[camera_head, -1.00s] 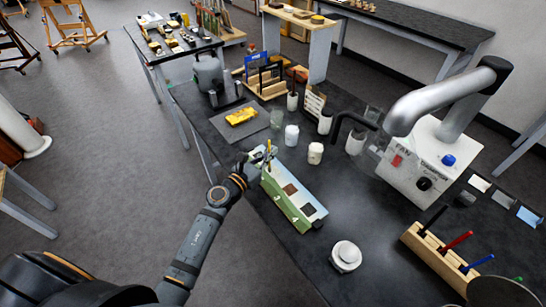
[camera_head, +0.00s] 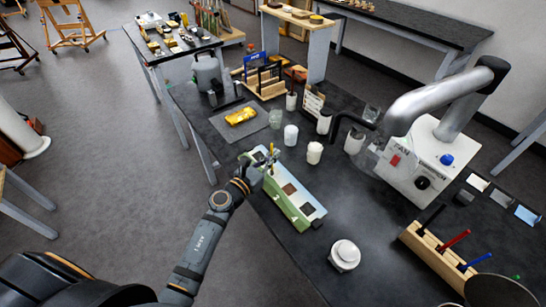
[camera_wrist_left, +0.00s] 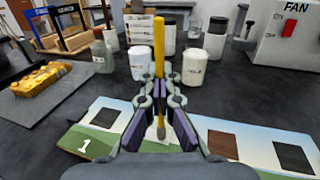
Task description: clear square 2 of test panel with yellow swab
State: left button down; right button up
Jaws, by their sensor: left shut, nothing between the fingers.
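The test panel (camera_head: 283,204) lies on the dark table, with a green front strip and a pale blue top. In the left wrist view, square 1 (camera_wrist_left: 105,118) is dark, a brown square (camera_wrist_left: 222,145) and a dark square (camera_wrist_left: 294,157) lie to the right, and my fingers hide the part between. My left gripper (camera_head: 262,167) is over the panel's far end. In the left wrist view its fingers (camera_wrist_left: 160,92) are shut around the thin yellow swab (camera_wrist_left: 159,45). The swab is upright, its darkened tip low over the panel; contact is unclear. My right gripper is out of view.
White jars (camera_head: 314,153) and a glass (camera_head: 275,119) stand behind the panel. A yellow object (camera_head: 240,116) lies on a grey mat. A fan unit (camera_head: 412,165) and a wooden pen rack (camera_head: 430,246) are at right. A white lidded pot (camera_head: 344,256) stands in front.

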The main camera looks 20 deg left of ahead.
pick_arm(q)
jog(key=shift+w+a, duration=0.6)
jog(key=shift+a, duration=0.2)
jog(key=shift+d, duration=0.1)
jog(key=shift+s+d, duration=0.8)
jog(key=shift+d, duration=0.15)
jog(key=shift+w+a+f, duration=0.1)
jog(key=shift+w+a, duration=0.7)
jog(key=shift+a, duration=0.25)
notch_tip(320, 180, up, 4)
jog(key=p, duration=0.3)
